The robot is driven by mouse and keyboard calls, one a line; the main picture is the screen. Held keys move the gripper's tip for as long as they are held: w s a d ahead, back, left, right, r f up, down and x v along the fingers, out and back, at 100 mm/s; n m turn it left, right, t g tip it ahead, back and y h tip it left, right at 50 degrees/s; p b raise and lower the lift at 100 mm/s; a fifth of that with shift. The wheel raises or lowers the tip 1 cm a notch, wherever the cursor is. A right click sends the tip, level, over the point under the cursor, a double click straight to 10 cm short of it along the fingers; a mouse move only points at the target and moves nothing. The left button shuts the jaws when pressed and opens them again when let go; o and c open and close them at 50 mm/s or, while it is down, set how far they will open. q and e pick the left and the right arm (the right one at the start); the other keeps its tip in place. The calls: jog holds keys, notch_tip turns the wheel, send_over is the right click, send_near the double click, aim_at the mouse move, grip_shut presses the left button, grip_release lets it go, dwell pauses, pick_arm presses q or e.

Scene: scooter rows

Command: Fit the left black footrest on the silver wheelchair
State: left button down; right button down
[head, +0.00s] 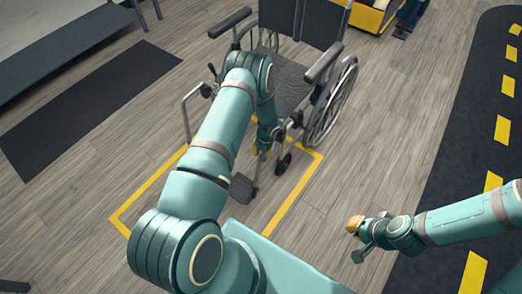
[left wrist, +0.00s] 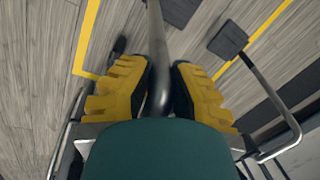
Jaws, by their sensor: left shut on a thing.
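The silver wheelchair (head: 291,82) faces me at the top middle of the head view. My left gripper (head: 262,150) is low at its front, right of its middle. In the left wrist view my left gripper (left wrist: 160,85) is shut around the silver tube (left wrist: 156,40) of the left footrest. Its black plate (head: 242,187) hangs low at the front and is cut off at the top of the wrist view. Fingers and arm hide the tube's upper end, so I cannot tell whether it meets the frame. My right gripper (head: 358,240) is open and empty, away from the chair.
Another black footrest plate (left wrist: 228,40) on a curved silver tube shows beside the held one. A yellow floor outline (head: 296,190) surrounds the chair's front. A dark mat (head: 90,105) and grey bench (head: 65,40) lie left. A black lane (head: 455,150) runs along the right.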

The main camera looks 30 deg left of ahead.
pick_arm(q)
jog(key=shift+f, duration=0.7)
jog(key=c, duration=0.9)
grip_release()
jog(key=shift+r, duration=0.1)
jog(key=r, duration=0.4)
jog(key=d+r, duration=0.1)
jog(key=r, duration=0.6)
jog(key=shift+w+d+r, duration=0.35)
